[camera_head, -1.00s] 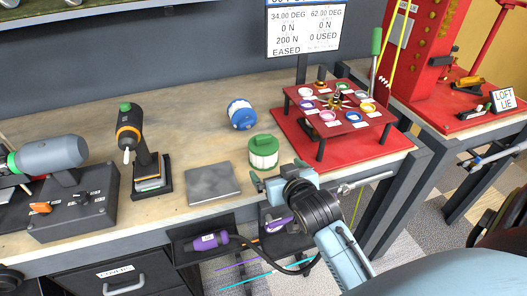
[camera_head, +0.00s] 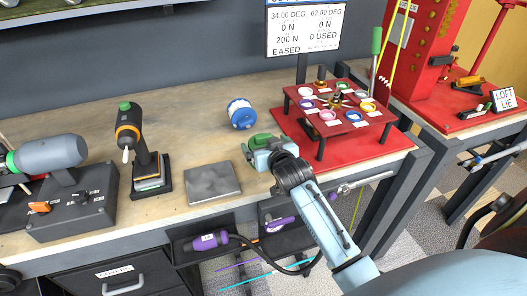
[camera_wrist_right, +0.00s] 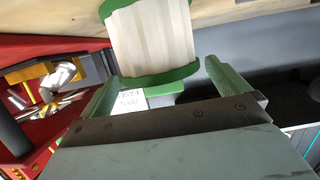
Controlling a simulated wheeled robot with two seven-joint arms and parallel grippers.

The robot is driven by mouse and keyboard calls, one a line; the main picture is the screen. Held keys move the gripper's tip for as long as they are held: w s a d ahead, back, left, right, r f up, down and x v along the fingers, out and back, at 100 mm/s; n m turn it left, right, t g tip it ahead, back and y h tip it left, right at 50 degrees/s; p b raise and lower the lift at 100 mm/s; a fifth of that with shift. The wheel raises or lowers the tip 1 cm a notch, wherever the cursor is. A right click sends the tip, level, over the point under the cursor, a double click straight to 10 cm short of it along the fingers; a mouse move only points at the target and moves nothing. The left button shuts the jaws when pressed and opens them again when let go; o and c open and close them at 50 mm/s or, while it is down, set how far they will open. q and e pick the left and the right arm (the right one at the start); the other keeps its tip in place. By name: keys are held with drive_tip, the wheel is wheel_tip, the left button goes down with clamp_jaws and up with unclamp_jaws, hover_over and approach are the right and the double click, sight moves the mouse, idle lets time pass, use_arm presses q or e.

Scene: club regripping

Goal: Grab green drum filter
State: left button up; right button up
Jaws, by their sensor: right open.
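The green drum filter (camera_head: 262,139) stands on the workbench right of the grey plate. In the head view my right gripper hides most of it, and only part of its green top shows. The right wrist view shows its pale ribbed body (camera_wrist_right: 152,38) with green ends, just beyond and between my fingertips. My right gripper (camera_head: 254,151) is open and very close to the filter. Its two green fingers (camera_wrist_right: 162,76) are spread apart, with nothing clearly held between them. My left gripper is not in view.
A blue and white drum (camera_head: 241,114) lies behind the filter. A red raised rack (camera_head: 350,127) with coloured rings stands close on the right. A grey plate (camera_head: 213,184) lies to the left, then a drill (camera_head: 130,130) on a stand. The bench's front edge is near.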

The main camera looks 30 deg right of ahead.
drive_tip(key=shift+x, duration=0.95)
drive_tip(key=c, duration=0.9)
